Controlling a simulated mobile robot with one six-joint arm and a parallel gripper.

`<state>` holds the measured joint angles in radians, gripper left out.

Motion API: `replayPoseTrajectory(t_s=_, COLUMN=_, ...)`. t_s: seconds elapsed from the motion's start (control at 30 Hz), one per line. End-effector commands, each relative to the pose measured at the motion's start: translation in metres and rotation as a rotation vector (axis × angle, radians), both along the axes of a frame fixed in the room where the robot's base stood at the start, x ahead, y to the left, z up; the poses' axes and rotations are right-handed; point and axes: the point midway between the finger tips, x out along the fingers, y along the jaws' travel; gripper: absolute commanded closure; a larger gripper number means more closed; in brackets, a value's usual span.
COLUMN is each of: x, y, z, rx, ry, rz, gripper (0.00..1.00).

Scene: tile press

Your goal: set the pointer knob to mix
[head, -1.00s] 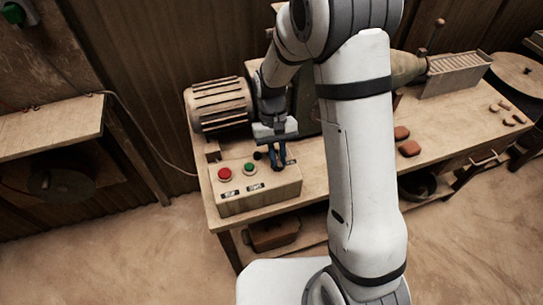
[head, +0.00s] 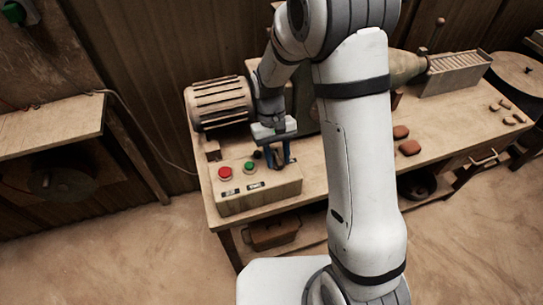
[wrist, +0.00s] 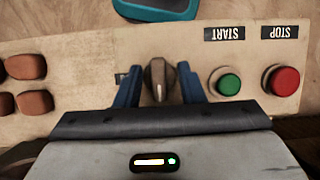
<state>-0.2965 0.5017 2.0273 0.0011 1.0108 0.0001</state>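The pointer knob (wrist: 158,79) is grey and sits on the cream control box (head: 235,202). In the wrist view its light pointer line is toward the bottom of the picture, toward my gripper's body. My gripper (wrist: 159,88) is open, with one blue finger on each side of the knob and a visible gap to each. In the head view my gripper (head: 275,162) is low over the right part of the box. The mix label cannot be read; a dark label beside the knob is mostly hidden by a finger.
Several reddish-brown pieces (wrist: 25,67) lie on the opposite side. A ribbed motor (head: 221,103) stands behind the box on the wooden bench (head: 330,180).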

Motion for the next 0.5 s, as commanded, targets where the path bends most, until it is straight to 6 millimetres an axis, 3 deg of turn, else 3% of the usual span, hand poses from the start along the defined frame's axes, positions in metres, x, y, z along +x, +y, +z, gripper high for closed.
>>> replayPoseTrajectory(t_s=0.27, x=0.002, y=0.0, z=0.003, rx=0.001, ry=-0.005, rz=-0.001, gripper=0.64)
replayPoseTrajectory(t_s=0.5, x=0.014, y=0.005, z=0.035, rx=0.002, ry=-0.009, rz=-0.001, gripper=0.64)
